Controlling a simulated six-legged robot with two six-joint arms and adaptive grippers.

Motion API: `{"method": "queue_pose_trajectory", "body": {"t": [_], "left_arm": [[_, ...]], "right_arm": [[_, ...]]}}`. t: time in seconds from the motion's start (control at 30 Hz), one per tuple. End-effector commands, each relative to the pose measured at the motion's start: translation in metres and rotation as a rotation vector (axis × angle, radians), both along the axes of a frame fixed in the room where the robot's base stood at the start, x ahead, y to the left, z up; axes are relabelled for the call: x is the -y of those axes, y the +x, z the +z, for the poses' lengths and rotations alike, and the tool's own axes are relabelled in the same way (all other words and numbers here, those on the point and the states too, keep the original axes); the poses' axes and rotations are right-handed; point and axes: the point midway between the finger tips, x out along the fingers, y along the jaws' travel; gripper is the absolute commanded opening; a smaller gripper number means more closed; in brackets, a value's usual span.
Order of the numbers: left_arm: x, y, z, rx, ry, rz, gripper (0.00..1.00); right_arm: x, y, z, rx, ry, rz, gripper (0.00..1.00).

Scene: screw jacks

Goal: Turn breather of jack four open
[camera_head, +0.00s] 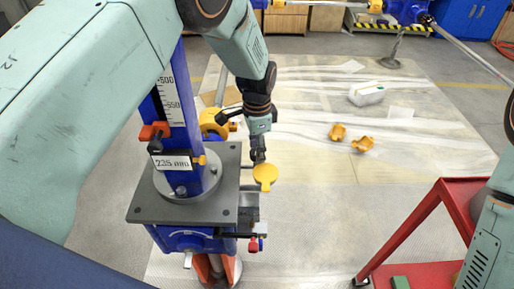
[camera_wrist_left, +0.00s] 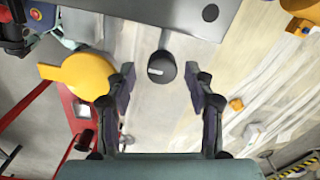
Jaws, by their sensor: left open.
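My left gripper (camera_head: 258,158) is at the plate's right side, just above a yellow disc (camera_head: 264,176). In the left wrist view my left gripper (camera_wrist_left: 161,92) is open and empty. A black round knob (camera_wrist_left: 161,68) with a white mark, possibly the breather, shows between and beyond its fingertips, apart from them. The yellow disc (camera_wrist_left: 82,76) lies left of the fingers there. My right gripper is out of view.
A red cart (camera_head: 440,200) stands at the lower right, with a small green block (camera_head: 400,283) on it. Orange-yellow pieces (camera_head: 350,138) and a white container (camera_head: 367,93) lie on the floor sheet behind. The floor between jack and cart is clear.

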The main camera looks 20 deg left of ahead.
Motion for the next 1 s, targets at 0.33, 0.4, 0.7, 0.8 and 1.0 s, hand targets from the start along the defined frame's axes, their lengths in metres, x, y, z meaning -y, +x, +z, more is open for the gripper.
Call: {"method": "queue_pose_trajectory", "body": {"t": [0.33, 0.4, 0.7, 0.8, 1.0], "left_arm": [[-0.0010, 0.0023, 0.0002, 0.000, 0.000, 0.000, 0.42], [-0.0010, 0.0022, 0.0002, 0.000, 0.000, 0.000, 0.36], [-0.0007, 0.0017, 0.0002, -0.001, -0.001, 0.001, 0.10], [-0.0008, 0.0016, 0.0001, -0.001, 0.000, 0.000, 0.02], [-0.0010, 0.0015, 0.0001, -0.002, 0.000, 0.010, 0.00]], "right_arm": [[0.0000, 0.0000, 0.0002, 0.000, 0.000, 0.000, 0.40], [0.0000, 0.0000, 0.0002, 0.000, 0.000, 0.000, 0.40], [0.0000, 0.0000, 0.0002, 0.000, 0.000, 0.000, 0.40], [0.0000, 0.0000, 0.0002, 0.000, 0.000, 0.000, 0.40], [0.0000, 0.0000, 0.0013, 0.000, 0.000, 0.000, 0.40]]}}
